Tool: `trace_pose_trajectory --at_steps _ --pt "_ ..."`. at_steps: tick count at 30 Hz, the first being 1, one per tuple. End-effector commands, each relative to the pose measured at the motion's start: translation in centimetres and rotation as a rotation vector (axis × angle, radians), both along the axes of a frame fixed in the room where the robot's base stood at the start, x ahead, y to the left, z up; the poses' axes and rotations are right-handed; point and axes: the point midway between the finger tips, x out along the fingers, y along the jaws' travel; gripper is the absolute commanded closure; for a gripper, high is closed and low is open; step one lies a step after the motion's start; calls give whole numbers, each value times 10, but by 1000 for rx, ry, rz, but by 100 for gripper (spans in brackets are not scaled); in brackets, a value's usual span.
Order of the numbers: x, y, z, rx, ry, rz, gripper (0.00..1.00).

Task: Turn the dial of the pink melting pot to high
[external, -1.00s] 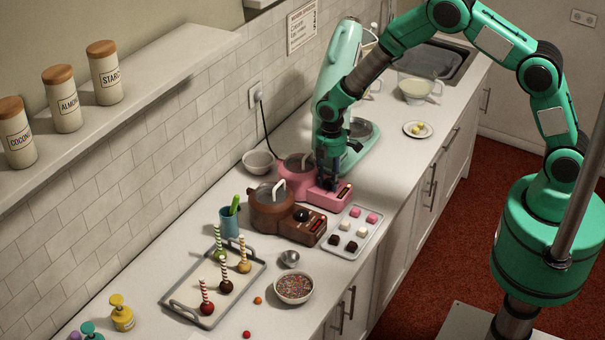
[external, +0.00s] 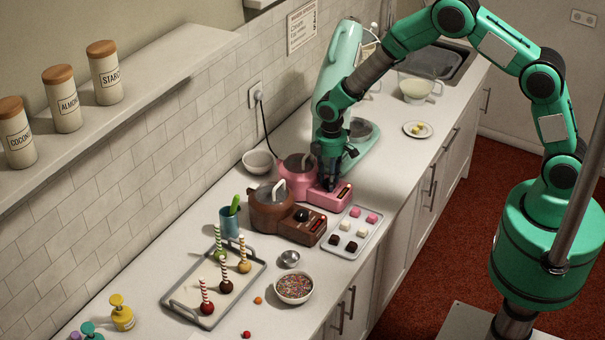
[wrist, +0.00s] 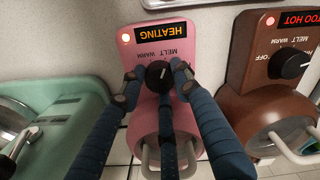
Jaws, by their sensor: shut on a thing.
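The pink melting pot (external: 292,174) stands on the counter between the teal mixer and the brown pot. In the wrist view its pink control panel (wrist: 190,36) has a lit display (wrist: 160,31) reading "HEATING" and a red light beside it. MELT and WARM labels appear upside down above the black dial (wrist: 158,76). A pale mark on the dial points up and right. My gripper (wrist: 154,77) is shut on the dial, with blue fingers on both sides of it. A finger in front hides the dial's lower part. In the external view my gripper (external: 328,178) covers the dial.
The brown melting pot (external: 270,210) is close beside it, its display (wrist: 294,18) reading "TOO HOT". The teal mixer (external: 341,92) is on the other side. A sweets tray (external: 334,252) lies in front. A white bowl (external: 258,162) stands behind.

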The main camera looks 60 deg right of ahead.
Motion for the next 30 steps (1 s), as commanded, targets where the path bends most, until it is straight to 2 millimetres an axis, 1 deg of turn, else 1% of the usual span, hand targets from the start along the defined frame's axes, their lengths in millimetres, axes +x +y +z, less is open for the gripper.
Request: trace_pose_trajectory --at_steps 6,7,8,23,30 --pt "1 0 1 0 -3 0 95" --pt "1 0 1 0 -2 0 66" --pt "1 0 1 0 -3 0 60" --pt "0 0 1 0 -1 15 60" --pt "0 0 1 0 -1 97 60"
